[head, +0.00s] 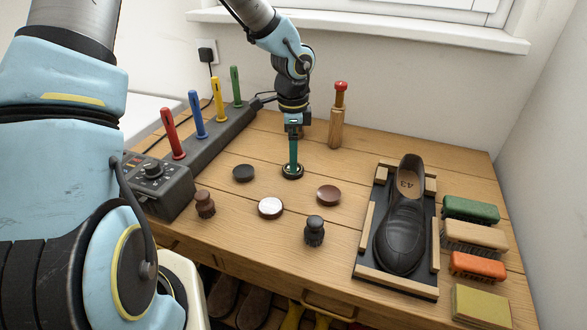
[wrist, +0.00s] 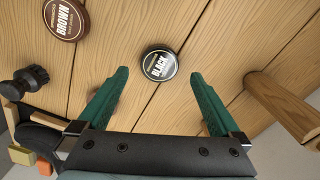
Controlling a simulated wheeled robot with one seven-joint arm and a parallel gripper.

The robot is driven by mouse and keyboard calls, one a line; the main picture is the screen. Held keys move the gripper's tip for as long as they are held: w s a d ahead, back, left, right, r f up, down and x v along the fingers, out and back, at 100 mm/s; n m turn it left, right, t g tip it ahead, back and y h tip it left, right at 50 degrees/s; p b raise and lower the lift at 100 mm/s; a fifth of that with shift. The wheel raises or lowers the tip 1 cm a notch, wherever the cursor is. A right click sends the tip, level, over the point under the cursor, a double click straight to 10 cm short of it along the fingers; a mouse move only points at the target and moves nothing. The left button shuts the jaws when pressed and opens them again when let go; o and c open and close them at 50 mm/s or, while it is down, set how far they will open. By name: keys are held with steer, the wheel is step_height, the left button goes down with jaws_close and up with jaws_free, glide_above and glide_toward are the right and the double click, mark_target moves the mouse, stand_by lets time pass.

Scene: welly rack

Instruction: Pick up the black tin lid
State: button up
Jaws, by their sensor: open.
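The black tin lid (wrist: 158,65) is a round black disc marked BLACK, lying flat on the wooden bench top. In the wrist view it lies in the gap between the fingertips, slightly beyond them, with bare wood showing on both sides. In the head view the lid (head: 292,176) is right under my gripper (head: 293,166), which points straight down and partly hides it. My gripper (wrist: 159,75) is open, with its two green fingers apart and nothing between them. I cannot tell how high the fingertips are above the bench.
A wooden-handled tool (head: 336,128) stands behind. Round brushes (head: 315,231) are in front; a shoe (head: 403,225) is right.

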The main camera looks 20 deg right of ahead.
steer(key=shift+f+p, duration=0.3)
steer(key=shift+f, duration=1.5)
steer(key=c, duration=1.3)
steer(key=shift+r, duration=0.15)
